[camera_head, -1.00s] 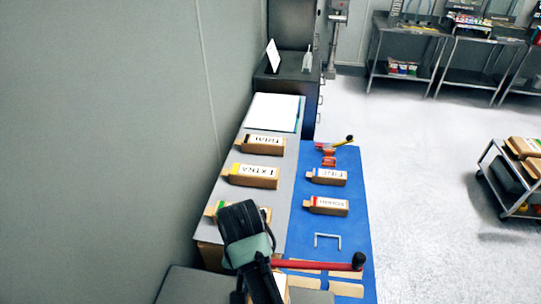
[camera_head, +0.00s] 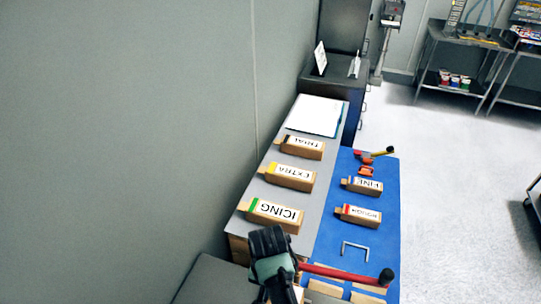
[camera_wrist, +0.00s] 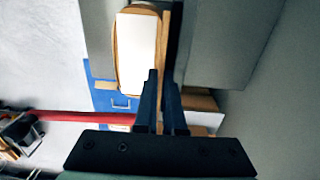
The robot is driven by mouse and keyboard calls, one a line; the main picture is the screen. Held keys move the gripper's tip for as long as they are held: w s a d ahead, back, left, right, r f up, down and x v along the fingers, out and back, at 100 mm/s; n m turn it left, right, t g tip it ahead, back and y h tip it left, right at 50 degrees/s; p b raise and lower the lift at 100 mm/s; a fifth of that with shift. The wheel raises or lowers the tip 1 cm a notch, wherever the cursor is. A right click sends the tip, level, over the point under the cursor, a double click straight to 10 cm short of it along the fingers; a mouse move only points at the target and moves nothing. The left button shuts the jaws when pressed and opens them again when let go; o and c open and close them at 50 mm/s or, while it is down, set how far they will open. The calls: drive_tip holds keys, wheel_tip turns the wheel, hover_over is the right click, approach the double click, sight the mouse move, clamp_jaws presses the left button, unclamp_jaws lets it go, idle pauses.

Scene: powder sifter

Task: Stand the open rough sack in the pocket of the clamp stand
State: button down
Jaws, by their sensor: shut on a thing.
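My gripper (camera_head: 272,264) is at the bottom of the head view, near the front of the benches. In the wrist view its two dark fingers (camera_wrist: 161,78) are close together, shut at the edge of a brown sack (camera_wrist: 137,50) with a blank-looking white face. The sack's mouth and any writing on it cannot be made out, and my arm hides most of it in the head view. A long red bar (camera_head: 335,272) with a black knob runs out beside my gripper; it also shows in the wrist view (camera_wrist: 85,117). I cannot clearly make out the clamp stand's pocket.
On the grey bench lie labelled packs: ICING (camera_head: 272,214), EXTRA (camera_head: 288,177) and another (camera_head: 303,147). The blue mat (camera_head: 330,235) holds FINE (camera_head: 362,186), a red-marked pack (camera_head: 358,216) and a metal bracket (camera_head: 355,247). A wall stands left; open floor lies right.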

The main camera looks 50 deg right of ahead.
drive_tip(key=shift+w+f, duration=0.1)
drive_tip(key=shift+w, duration=0.2)
drive_tip(key=shift+f, duration=0.1)
drive_tip(key=c, duration=1.4)
unclamp_jaws()
drive_tip(key=shift+s+f, duration=0.1)
drive_tip(key=shift+f, duration=0.05)
drive_tip(key=o, duration=0.4)
drive_tip(key=shift+a, duration=0.1)
drive_tip(key=shift+r, duration=0.5)
wheel_tip(320, 180, up, 11)
drive_tip(key=p, duration=0.2)
drive_tip(key=shift+r, duration=0.15)
